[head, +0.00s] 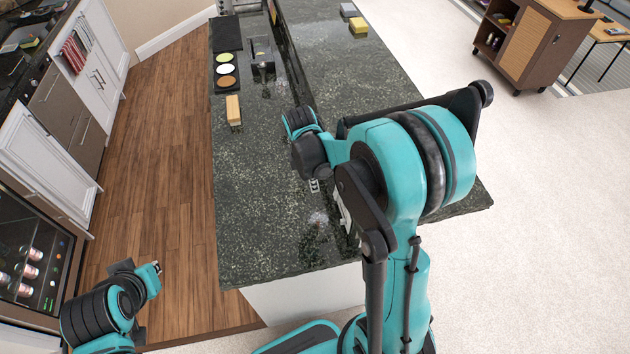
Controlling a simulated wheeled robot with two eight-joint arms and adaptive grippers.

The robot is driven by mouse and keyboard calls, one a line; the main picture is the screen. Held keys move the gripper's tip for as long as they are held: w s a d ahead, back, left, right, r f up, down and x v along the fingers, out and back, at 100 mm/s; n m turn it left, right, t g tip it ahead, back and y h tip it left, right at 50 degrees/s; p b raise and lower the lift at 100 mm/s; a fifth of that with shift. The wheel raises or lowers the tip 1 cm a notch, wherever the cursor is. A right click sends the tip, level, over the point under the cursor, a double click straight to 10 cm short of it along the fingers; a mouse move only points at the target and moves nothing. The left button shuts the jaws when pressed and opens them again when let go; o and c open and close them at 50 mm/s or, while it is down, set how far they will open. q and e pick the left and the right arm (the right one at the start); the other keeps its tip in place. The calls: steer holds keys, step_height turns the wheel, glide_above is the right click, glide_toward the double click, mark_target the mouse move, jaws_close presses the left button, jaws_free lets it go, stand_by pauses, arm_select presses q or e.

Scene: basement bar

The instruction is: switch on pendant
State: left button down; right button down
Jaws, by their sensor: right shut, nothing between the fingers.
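No pendant lamp shows in the head view. A pale, narrow strip (346,217) shows beside my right arm at the step between the two counter levels; it is mostly hidden, and I cannot tell whether it is a switch. My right gripper (314,186) is shut and empty, its small pale fingertips seen over the lower dark granite counter (255,205), left of the strip. I cannot tell whether it touches anything. My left gripper (155,268) is low at the left, over the wooden floor and away from the counter; its fingers are too small to read.
A wooden block (233,110), a tray with coloured discs (227,70) and a dark holder (262,62) stand farther along the lower counter. Sponges (358,25) lie on the raised level. A drinks fridge (30,265) is at the left. The aisle floor (165,130) is clear.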

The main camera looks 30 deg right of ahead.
mark_target(336, 193)
steer(key=f, duration=0.4)
steer(key=f+b, duration=0.1)
steer(key=f, duration=0.1)
steer(key=shift+d, duration=0.35)
steer(key=d, duration=0.1)
steer(key=s+d, duration=0.1)
steer(key=d, duration=0.1)
steer(key=shift+d, duration=0.45)
steer(key=shift+s+f, duration=0.1)
steer(key=shift+d+f+b, duration=0.15)
steer(key=shift+d+b, duration=0.1)
steer(key=shift+b, duration=0.35)
